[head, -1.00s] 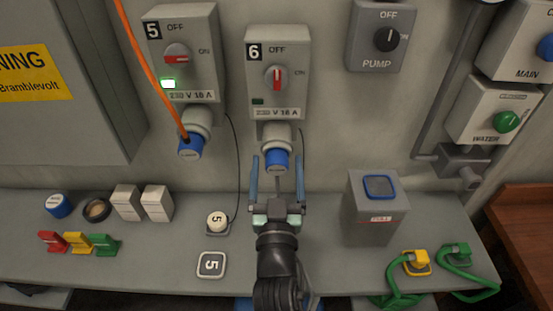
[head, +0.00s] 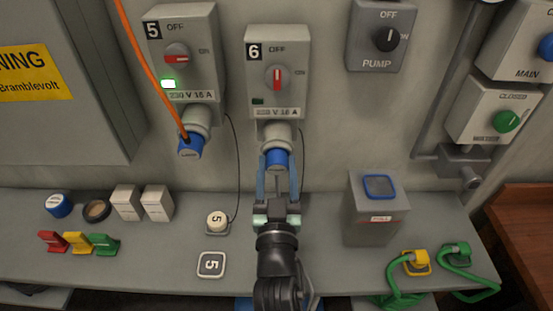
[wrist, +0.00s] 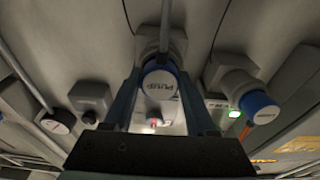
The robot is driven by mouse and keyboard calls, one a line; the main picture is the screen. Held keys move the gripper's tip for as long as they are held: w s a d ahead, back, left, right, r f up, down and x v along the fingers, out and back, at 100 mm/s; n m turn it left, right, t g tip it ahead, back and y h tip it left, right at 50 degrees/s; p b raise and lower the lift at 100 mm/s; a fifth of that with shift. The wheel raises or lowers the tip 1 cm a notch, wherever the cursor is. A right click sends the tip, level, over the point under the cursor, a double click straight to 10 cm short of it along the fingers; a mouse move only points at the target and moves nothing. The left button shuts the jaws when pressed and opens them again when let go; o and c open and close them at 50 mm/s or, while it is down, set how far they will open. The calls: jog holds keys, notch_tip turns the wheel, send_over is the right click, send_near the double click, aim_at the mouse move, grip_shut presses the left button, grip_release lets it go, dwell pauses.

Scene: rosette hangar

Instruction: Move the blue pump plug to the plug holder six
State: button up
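The blue pump plug (head: 277,158) sits in the socket under the switch box marked 6 (head: 277,72), whose red knob is upright. In the wrist view the plug (wrist: 160,86) shows its white end face with the word PUMP. My gripper (head: 277,165) reaches up from below, its two blue fingers closed on either side of the plug; they also flank it in the wrist view. No bench holder marked 6 can be made out; my arm hides the bench below socket 6. A thin cable hangs from box 6 behind my gripper.
Box 5 (head: 182,52) at left holds another blue plug (head: 190,147) with an orange cable. A grey box (head: 372,218) stands right of my gripper.

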aim_at(277, 170)
grip_shut()
jog(key=shift+s+f, duration=0.1)
jog(key=shift+s, duration=0.2)
jog(key=shift+s+f+b, duration=0.2)
jog(key=shift+s+b, duration=0.25)
jog(key=shift+s, duration=0.9)
jog(key=shift+s+f+b, duration=0.2)
jog(key=shift+s+b, duration=0.25)
jog(key=shift+s, duration=0.85)
